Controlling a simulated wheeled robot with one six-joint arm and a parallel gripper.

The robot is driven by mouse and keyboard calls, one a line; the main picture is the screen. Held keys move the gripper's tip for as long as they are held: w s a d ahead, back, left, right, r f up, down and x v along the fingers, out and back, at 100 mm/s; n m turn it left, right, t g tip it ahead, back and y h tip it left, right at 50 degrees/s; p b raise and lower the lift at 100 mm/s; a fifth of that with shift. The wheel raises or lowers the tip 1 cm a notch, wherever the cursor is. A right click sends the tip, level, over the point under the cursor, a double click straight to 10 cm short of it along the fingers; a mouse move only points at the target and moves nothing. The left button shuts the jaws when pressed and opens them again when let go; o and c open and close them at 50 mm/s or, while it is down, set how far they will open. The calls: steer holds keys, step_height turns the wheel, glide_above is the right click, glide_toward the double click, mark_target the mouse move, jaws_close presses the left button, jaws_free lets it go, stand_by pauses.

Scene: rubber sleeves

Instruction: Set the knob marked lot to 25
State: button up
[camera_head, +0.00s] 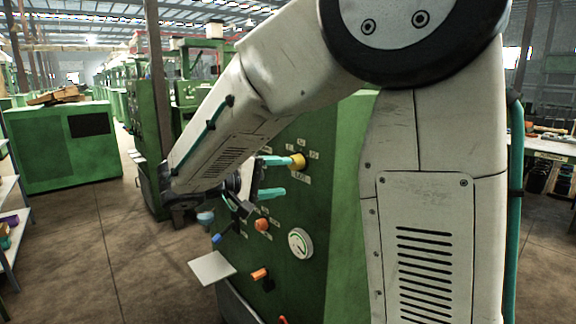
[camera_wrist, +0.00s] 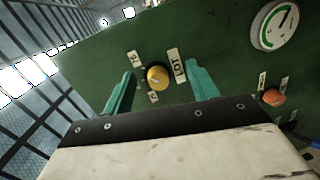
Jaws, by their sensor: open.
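The yellow knob (camera_wrist: 157,77) sits on the green panel beside a plate marked LOT (camera_wrist: 177,65). Smaller number tags (camera_wrist: 134,58) stand around it, too small to read surely. I cannot tell its exact setting. My gripper (camera_wrist: 160,92) is open and empty, its two teal fingers apart. In the wrist view the knob shows between them, with space on both sides. In the head view the yellow knob (camera_head: 297,160) is just beyond the upper fingertip of my gripper (camera_head: 278,177). Contact with the knob is not visible.
The green panel (camera_head: 340,140) also bears an orange knob (camera_head: 262,225), a round dial gauge (camera_head: 300,243), an orange switch (camera_head: 260,274) and a blue knob (camera_head: 216,238). A pale flat plate (camera_head: 212,268) juts out low on the left. Open floor lies left of the panel.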

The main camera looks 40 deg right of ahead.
mark_target(296, 163)
steer(key=w+d+t+h, duration=0.1)
steer(key=w+d, duration=0.3)
steer(key=d, duration=0.2)
steer(key=shift+d+r+h, duration=0.15)
steer(key=shift+r+h, duration=0.15)
steer(key=c, duration=1)
